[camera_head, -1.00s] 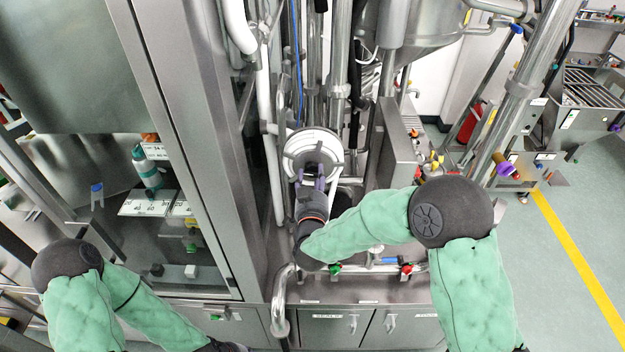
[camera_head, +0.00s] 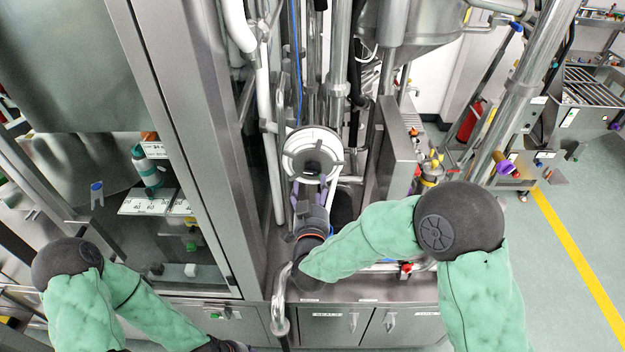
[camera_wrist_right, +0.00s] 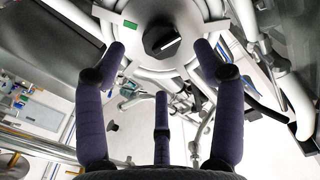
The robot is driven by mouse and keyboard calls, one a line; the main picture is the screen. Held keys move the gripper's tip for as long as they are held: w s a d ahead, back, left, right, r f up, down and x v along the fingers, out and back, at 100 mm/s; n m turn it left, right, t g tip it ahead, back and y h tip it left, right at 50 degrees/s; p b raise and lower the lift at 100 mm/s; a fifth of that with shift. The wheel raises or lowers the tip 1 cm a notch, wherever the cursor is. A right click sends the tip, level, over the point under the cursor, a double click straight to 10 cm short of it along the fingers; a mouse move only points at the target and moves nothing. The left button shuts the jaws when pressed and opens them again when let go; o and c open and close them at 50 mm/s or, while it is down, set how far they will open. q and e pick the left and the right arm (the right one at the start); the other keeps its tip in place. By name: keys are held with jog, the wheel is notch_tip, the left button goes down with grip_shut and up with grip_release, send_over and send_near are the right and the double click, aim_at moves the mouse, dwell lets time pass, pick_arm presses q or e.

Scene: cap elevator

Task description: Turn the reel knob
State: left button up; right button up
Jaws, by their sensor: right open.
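The reel (camera_head: 313,141) is a round white-grey disc on the pipework at the centre of the head view. Its dark round knob (camera_head: 312,168) sits at the hub. In the right wrist view the knob (camera_wrist_right: 161,41) is black with a pale bar, at the top centre. My right gripper (camera_head: 311,196) is open and empty, just below and apart from the knob in the head view. Its purple fingers (camera_wrist_right: 160,52) are spread wide in the right wrist view, with the knob seen between them.
A steel cabinet with a glass front (camera_head: 190,140) stands left of the reel. Vertical pipes (camera_head: 338,70) rise behind it, and a grey steel box (camera_head: 396,145) is to its right. A curved steel handle (camera_head: 280,305) and a counter lie below.

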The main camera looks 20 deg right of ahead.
jog(key=v, duration=0.7)
jog(key=shift+s, duration=0.1)
notch_tip(320, 180, down, 32)
jog(key=a+n+g+y+b, duration=0.2)
jog(key=g+y+b, duration=0.4)
jog(key=b, duration=0.5)
jog(key=s+f+g+y+b, duration=0.1)
jog(key=s+f+g+b, duration=0.2)
jog(key=s+f, duration=0.3)
jog(key=s+a+f+g+y+b, duration=0.1)
jog(key=s+f+g+b, duration=0.3)
jog(key=f, duration=0.8)
jog(key=s+a+f+g+y+b, duration=0.1)
jog(key=s+f+g+b, duration=0.3)
jog(key=s+f, duration=0.5)
jog(key=shift+f+n, duration=0.35)
jog(key=shift+n, duration=0.05)
